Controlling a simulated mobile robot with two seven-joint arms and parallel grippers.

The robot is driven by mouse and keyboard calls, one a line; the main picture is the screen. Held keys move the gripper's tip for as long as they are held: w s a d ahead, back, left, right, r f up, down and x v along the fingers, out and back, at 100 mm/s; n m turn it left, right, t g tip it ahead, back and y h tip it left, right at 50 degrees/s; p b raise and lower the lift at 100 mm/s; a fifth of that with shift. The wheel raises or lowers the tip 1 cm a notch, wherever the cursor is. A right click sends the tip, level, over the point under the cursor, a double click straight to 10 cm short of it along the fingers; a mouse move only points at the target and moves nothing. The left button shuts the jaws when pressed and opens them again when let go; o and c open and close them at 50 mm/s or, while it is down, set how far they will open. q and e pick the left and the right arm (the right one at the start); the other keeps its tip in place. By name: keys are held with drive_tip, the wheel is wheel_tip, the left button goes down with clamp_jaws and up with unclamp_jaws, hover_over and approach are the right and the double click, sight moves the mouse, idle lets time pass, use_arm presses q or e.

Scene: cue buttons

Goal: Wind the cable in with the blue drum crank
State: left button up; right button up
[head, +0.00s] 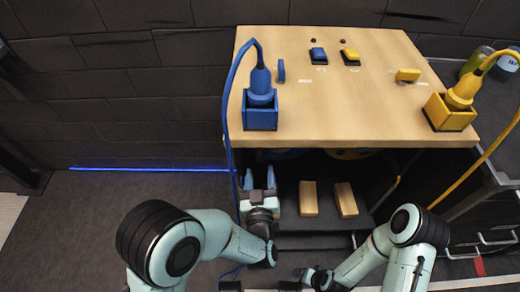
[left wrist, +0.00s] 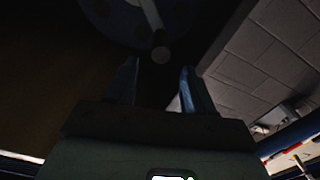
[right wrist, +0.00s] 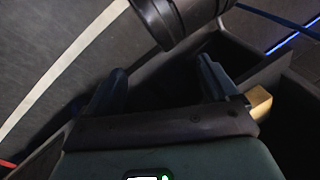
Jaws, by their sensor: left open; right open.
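The blue drum (head: 284,154) sits in shadow under the table's front edge, mostly hidden in the head view. In the left wrist view the dark drum (left wrist: 105,22) fills the top, with a pale crank arm (left wrist: 150,12) and a round knob (left wrist: 160,54). My left gripper (head: 258,178) is open below the table edge; in its wrist view its fingertips (left wrist: 160,75) stand either side of the knob's line, not closed on it. The blue cable (head: 226,110) loops from the blue plug (head: 260,85) down the table's left side. My right gripper (right wrist: 160,80) is open and empty, low down.
A yellow drum (head: 348,154) is under the table beside the blue one. Two wooden blocks (head: 308,198) (head: 346,200) lie on the lower shelf. The tabletop (head: 330,100) carries a blue button (head: 318,56), a yellow button (head: 350,57) and a yellow plug (head: 462,95).

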sight(260, 151)
use_arm(q)
drive_tip(key=w+b, duration=0.1)
drive_tip(key=w, duration=0.8)
drive_tip(key=shift+w, duration=0.1)
use_arm(e)
drive_tip(key=shift+w+d+f+t, duration=0.15)
drive_tip(key=shift+w+d+f, duration=0.15)
drive_tip(key=shift+w, duration=0.2)
drive_tip(key=shift+w+d+f+t, duration=0.2)
drive_tip(key=shift+w+f, duration=0.1)
drive_tip(key=shift+w, duration=0.15)
use_arm(q)
clamp_jaws()
